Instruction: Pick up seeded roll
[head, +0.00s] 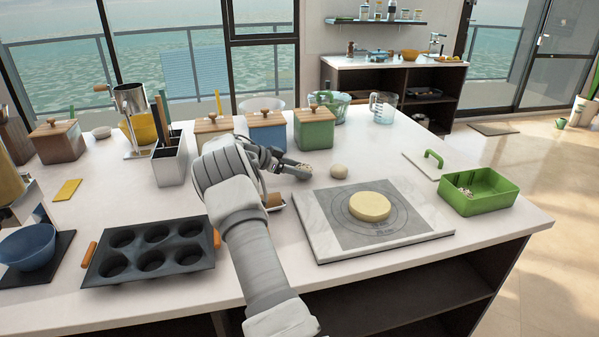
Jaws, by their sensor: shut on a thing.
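My gripper (301,173) is over the middle of the worktop, behind the marble board, with its fingers pointing right. It is shut on a small, pale, speckled thing, which looks like the seeded roll (305,166); only a little of it shows between the fingers. I cannot tell whether it is clear of the worktop. A plain pale dough ball (339,171) sits just right of the fingertips, apart from them. A brown piece (273,201) on a small white dish (283,207) is partly hidden behind my arm.
A marble board (315,234) with a round dough disc (369,206) lies front right. A green box (480,202) stands at the right, its lid (424,168) nearby. A dark muffin tin (150,278) is front left. Lidded boxes (267,136) line the back.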

